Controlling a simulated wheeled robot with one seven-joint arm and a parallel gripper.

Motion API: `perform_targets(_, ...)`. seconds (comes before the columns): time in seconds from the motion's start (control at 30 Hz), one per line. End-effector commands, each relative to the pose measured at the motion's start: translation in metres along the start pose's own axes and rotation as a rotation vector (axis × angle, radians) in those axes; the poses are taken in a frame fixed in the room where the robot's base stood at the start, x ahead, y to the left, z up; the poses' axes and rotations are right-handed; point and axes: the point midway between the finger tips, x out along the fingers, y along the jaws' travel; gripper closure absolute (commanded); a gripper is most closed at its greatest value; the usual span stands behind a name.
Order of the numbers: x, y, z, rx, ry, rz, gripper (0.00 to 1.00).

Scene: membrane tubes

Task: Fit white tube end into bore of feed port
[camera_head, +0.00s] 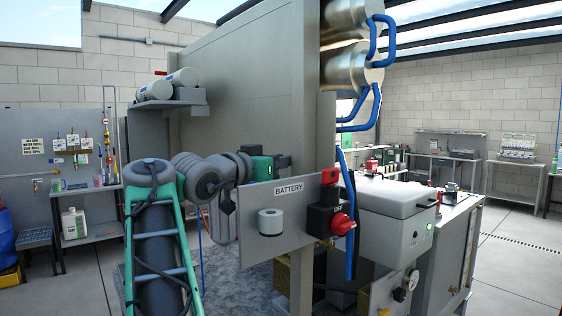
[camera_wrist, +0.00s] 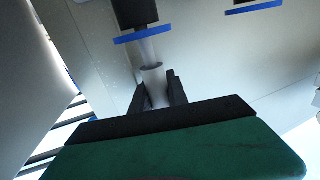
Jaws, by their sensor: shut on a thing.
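In the wrist view, my gripper (camera_wrist: 156,80) has its two dark fingers shut on a pale tube (camera_wrist: 155,93). A round rim shows at the tube's far end, just past the fingertips. A narrower pale section (camera_wrist: 147,50) lies in line beyond it and reaches a blue ring below a black block (camera_wrist: 137,14), which looks like the feed port. I cannot tell whether the pale sections are joined, and the bore is not visible. In the head view, my gripper (camera_head: 283,161) is beside the large grey panel; the tube and port cannot be made out there.
A second black block with a blue edge (camera_wrist: 252,7) is at the wrist view's upper right. In the head view, a BATTERY plate (camera_head: 270,200) and a red switch (camera_head: 342,221) stand close to my gripper. Blue pipes (camera_head: 375,75) hang at the upper right.

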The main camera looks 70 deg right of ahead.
Motion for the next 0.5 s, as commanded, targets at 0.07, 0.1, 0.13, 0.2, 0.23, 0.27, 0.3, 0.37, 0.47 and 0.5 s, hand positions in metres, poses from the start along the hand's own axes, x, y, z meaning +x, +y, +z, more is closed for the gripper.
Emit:
perform_targets(0.07, 0.0000, 0.0000, 0.0033, 0.000, 0.000, 0.000, 1.00)
perform_targets(0.1, 0.0000, 0.0000, 0.0043, 0.000, 0.000, 0.000, 1.00)
perform_targets(0.13, 0.0000, 0.0000, 0.0050, 0.000, 0.000, 0.000, 1.00)
perform_targets(0.2, 0.0000, 0.0000, 0.0068, 0.000, 0.000, 0.000, 1.00)
perform_targets(0.23, 0.0000, 0.0000, 0.0075, 0.000, 0.000, 0.000, 1.00)
perform_targets(0.27, 0.0000, 0.0000, 0.0083, 0.000, 0.000, 0.000, 1.00)
perform_targets(0.3, 0.0000, 0.0000, 0.0093, 0.000, 0.000, 0.000, 1.00)
perform_targets(0.37, 0.0000, 0.0000, 0.0108, 0.000, 0.000, 0.000, 1.00)
perform_targets(0.47, -0.0001, 0.0001, 0.0104, 0.001, 0.001, 0.000, 0.77)
perform_targets(0.5, -0.0001, 0.0002, 0.0101, 0.001, 0.001, 0.000, 0.73)
